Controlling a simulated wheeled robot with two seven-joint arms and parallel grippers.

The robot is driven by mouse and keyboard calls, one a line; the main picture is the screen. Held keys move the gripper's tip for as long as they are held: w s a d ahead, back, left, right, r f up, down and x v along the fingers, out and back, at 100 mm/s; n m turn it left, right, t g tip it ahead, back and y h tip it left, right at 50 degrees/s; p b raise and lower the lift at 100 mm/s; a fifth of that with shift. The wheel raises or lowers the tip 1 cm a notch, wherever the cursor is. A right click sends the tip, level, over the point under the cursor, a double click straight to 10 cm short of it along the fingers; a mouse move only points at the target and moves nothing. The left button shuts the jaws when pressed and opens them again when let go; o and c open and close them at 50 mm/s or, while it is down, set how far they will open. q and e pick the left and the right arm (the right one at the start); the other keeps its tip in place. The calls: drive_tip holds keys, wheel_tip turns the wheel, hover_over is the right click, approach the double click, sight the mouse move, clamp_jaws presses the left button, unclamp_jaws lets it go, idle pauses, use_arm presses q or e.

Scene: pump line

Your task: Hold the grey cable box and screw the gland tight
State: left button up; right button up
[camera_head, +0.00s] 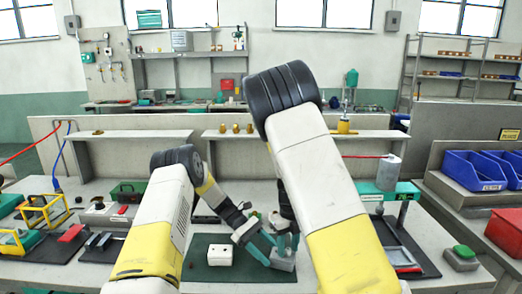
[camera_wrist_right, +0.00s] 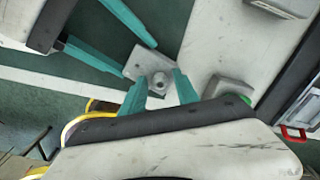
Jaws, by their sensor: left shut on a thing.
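The grey cable box (camera_head: 282,262) sits at the right end of the dark green mat (camera_head: 205,272). In the right wrist view the box (camera_wrist_right: 145,58) lies between the teal fingers of my left gripper (camera_wrist_right: 138,58), which is shut on it. My left gripper (camera_head: 262,246) also shows in the head view. A small round grey part, seemingly the gland (camera_wrist_right: 160,79), stands on the box. My right gripper (camera_wrist_right: 161,75) has its fingers apart on either side of that part; contact cannot be made out. In the head view my right gripper (camera_head: 288,240) points down over the box.
A white box with holes (camera_head: 219,255) stands on the mat left of the grey box. Blue bins (camera_head: 475,171) stand at the far right.

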drive_tip(key=shift+r, duration=2)
drive_tip(key=shift+f, duration=0.1)
drive_tip(key=shift+s+f, duration=0.1)
drive_tip(key=shift+f, duration=0.2)
